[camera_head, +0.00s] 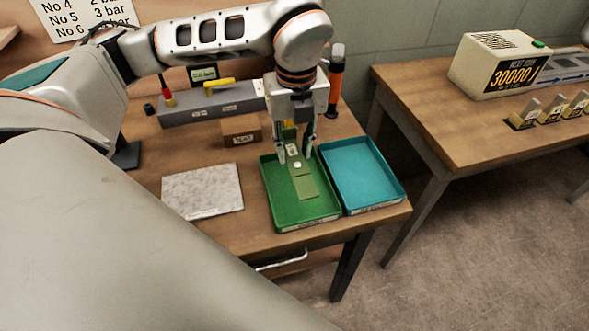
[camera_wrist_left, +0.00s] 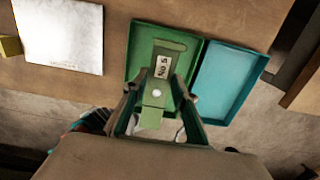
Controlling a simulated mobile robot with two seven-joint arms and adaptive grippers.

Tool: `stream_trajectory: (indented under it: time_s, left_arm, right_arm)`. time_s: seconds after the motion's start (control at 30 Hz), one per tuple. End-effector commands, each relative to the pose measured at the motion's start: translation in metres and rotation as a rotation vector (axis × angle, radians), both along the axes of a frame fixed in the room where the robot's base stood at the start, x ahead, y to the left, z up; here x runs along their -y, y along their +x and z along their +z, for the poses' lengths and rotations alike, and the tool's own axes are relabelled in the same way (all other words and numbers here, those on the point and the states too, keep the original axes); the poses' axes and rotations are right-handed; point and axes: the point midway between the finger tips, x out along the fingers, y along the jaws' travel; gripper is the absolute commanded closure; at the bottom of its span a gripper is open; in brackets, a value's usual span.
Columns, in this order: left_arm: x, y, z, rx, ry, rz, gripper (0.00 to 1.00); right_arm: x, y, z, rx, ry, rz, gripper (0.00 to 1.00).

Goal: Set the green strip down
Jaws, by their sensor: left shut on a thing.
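The green strip (camera_head: 304,187) shows in the head view over the green tray (camera_head: 307,222). It bears a white label that reads No 5 and a pale round spot. My left gripper (camera_head: 297,160) points down over the tray and is shut on the strip. In the left wrist view the strip (camera_wrist_left: 154,98) lies between the fingers (camera_wrist_left: 154,88), with the label end towards the far side of the green tray (camera_wrist_left: 135,50). I cannot tell whether the strip touches the tray floor. My right gripper is not in view.
A blue tray (camera_head: 362,178) adjoins the green tray on the right. A pale speckled plate (camera_head: 203,190) lies to the left. A cardboard box (camera_head: 241,130) and a long grey block (camera_head: 210,105) stand behind. A second bench (camera_head: 480,125) is at the right.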

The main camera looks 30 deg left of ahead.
Motion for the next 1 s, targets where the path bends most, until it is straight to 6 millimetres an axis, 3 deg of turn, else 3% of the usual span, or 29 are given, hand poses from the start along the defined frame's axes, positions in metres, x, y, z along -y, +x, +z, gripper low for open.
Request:
stream_trajectory:
  time_s: [0.1, 0.37, 0.6, 1.0]
  left_arm:
    - [0.000, -0.001, -0.021, -0.003, 0.000, 0.001, 0.99]
    - [0.000, 0.000, -0.038, -0.001, -0.001, 0.000, 0.99]
    - [0.000, 0.000, -0.069, -0.001, -0.001, 0.000, 0.99]
    - [0.000, 0.000, -0.075, 0.001, -0.001, 0.000, 0.99]
  right_arm:
    - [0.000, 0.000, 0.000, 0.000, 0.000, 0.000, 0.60]
    - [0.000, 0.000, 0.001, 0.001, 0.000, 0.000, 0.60]
    - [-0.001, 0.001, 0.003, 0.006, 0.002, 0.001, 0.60]
    - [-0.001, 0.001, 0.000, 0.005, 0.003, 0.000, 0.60]
